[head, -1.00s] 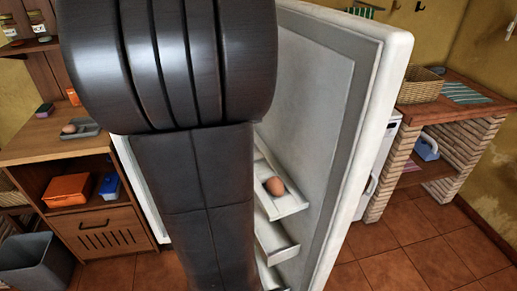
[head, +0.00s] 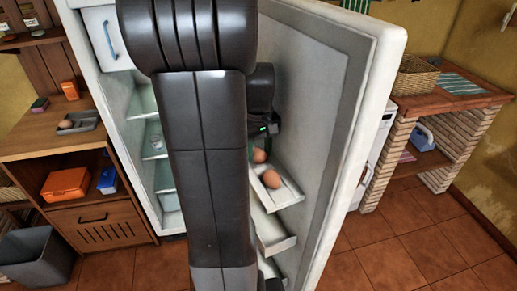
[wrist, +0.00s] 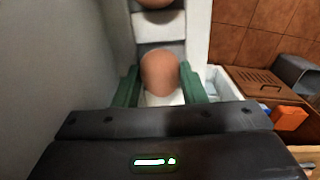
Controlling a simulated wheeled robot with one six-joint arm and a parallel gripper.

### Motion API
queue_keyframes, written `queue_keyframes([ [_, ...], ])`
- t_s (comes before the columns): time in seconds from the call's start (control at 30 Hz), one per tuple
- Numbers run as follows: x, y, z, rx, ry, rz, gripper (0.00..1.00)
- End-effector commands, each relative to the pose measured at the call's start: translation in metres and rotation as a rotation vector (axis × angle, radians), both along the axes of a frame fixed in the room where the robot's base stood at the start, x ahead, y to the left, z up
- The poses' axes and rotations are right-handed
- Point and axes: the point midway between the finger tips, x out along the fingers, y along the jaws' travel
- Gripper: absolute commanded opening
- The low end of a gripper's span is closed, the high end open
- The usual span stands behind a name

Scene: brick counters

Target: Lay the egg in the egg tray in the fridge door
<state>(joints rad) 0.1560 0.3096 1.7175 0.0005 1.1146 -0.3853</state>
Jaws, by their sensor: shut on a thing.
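A brown egg (wrist: 160,72) sits between the green fingers of my gripper (wrist: 160,84), which is shut on it. In the head view the held egg (head: 259,155) shows just under my gripper (head: 263,134), at the inner side of the open fridge door (head: 335,110). A second egg (head: 270,179) lies in the white egg tray (head: 288,192) on the door's upper shelf, close in front of the held one. It also shows at the top edge of the wrist view (wrist: 156,3). I cannot tell whether the held egg touches the tray.
My arm covers part of the fridge interior (head: 145,100). Lower door shelves (head: 278,242) are below the tray. Another egg (head: 66,124) lies in a grey holder (head: 85,119) on the left wooden counter. A basket (head: 415,78) stands on the brick counter at right.

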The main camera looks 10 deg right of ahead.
Motion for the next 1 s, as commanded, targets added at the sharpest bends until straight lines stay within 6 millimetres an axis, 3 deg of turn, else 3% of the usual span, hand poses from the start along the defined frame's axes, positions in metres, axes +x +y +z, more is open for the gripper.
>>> queue_keyframes([
  [0.67,-0.001,0.001,-0.014,0.001,0.003,0.0,0.26],
  [0.7,-0.001,0.001,-0.015,0.002,0.005,-0.001,0.45],
  [0.77,-0.002,0.001,-0.015,0.003,0.007,-0.001,0.57],
  [1.0,-0.003,0.001,-0.017,0.004,0.012,0.0,0.59],
])
